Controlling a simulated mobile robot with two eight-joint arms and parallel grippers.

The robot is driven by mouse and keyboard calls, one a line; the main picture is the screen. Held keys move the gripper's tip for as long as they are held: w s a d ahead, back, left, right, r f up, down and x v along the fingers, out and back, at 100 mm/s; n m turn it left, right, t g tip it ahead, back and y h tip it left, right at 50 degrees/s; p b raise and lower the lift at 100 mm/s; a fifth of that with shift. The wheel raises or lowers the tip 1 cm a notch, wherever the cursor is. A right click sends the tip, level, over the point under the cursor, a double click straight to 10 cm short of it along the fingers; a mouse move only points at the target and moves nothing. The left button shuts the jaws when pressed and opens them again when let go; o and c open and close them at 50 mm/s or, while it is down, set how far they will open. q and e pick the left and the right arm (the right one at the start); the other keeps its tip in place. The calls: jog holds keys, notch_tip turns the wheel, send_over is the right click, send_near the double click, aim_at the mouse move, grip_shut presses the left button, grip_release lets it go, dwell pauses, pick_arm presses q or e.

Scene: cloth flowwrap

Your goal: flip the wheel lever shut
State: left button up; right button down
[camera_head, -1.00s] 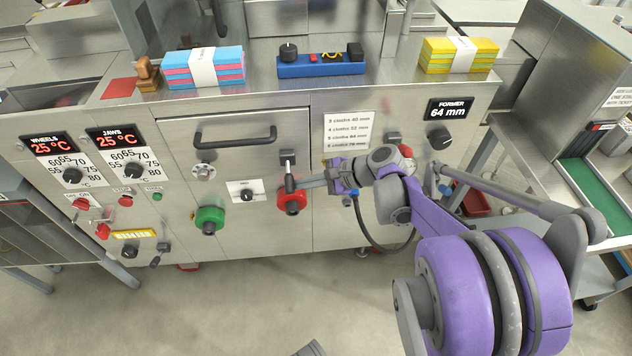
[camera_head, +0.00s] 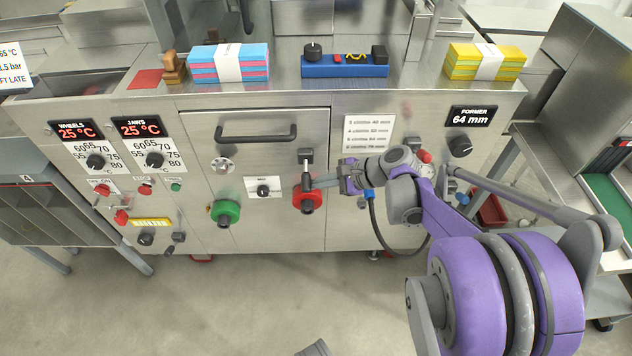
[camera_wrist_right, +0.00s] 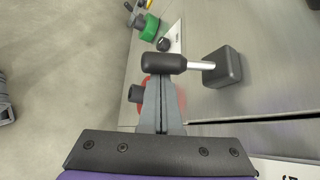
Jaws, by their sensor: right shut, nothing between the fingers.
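The wheel lever is a black grip (camera_wrist_right: 165,63) on a bright metal rod, standing out of a dark square block (camera_wrist_right: 223,67) in the right wrist view. In the head view the block (camera_head: 306,155) sits below the drawer-like panel's handle, and the lever hangs down from it in front of a red knob (camera_head: 308,203). My right gripper (camera_head: 314,183) is shut and empty, its fingertips right beside the lever's grip. In the wrist view the shut fingertips (camera_wrist_right: 161,82) reach up to the grip; I cannot tell if they touch. My left gripper is not in view.
A green knob (camera_head: 226,211) and a small black dial (camera_head: 264,191) are left of the lever. A black bar handle (camera_head: 240,134) is above. Blue-pink cloths (camera_head: 228,64), a blue control box (camera_head: 345,66) and yellow-green cloths (camera_head: 484,62) lie on the machine top.

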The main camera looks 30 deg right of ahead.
aim_at(305, 184)
jog(key=shift+r, duration=0.15)
jog(key=r+m+g+p, duration=0.1)
jog(key=r+g+y+p, duration=0.1)
jog(key=s+r+m+g+p, duration=0.1)
jog(key=shift+a+m+g+y+p, duration=0.3)
jog(key=shift+a+y, duration=0.05)
jog(key=shift+y, duration=0.05)
jog(key=shift+w+d+r+p, duration=0.1)
jog(key=shift+w+r+p, duration=0.1)
jog(key=shift+r+p, duration=1.1)
jog(key=shift+w+r, duration=0.1)
jog(key=shift+r, duration=0.15)
